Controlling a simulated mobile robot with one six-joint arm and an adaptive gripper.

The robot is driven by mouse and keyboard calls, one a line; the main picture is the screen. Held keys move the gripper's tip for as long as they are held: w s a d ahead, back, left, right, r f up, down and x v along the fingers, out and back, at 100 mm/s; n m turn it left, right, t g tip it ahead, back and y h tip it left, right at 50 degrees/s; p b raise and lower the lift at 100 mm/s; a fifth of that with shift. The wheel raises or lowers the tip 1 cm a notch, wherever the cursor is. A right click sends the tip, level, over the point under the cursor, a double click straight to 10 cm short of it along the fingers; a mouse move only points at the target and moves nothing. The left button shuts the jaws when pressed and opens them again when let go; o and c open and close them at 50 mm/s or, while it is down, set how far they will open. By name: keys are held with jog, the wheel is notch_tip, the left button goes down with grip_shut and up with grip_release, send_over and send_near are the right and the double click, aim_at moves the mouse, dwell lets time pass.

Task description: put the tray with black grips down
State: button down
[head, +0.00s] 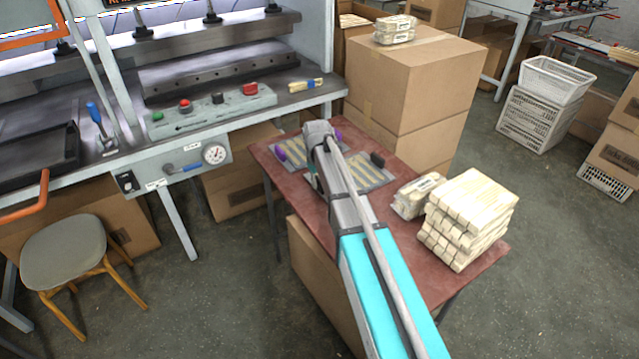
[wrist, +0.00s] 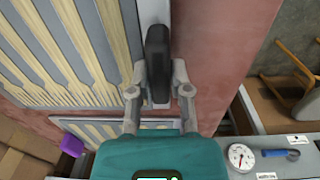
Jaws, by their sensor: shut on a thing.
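The tray with black grips (head: 386,180) is a flat grey plate with rows of pale wooden pieces, on the right of my arm in the head view. Its far black grip (head: 377,159) shows there. In the wrist view the tray (wrist: 98,42) fills the upper left. My gripper (wrist: 158,75) is shut on its near black grip (wrist: 157,50). My arm hides that grip in the head view. I cannot tell whether the tray touches the table. A similar tray with purple grips (head: 288,151) lies to the left; one purple grip (wrist: 72,146) shows in the wrist view.
The red table (head: 430,275) also bears a stack of wooden bundles (head: 468,218) and a smaller bundle (head: 417,195) at the right. The press bench (head: 290,95) stands to the left, with a gauge (head: 214,153). Cardboard boxes (head: 412,85) stand behind the table.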

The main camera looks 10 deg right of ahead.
jog(key=shift+f, duration=0.15)
jog(key=c, duration=0.6)
grip_release()
jog(key=shift+o, duration=0.2)
jog(key=shift+r, duration=0.25)
notch_tip(320, 180, up, 12)
jog(key=p, duration=1.2)
jog(key=shift+a, duration=0.2)
jog(key=shift+s, duration=0.1)
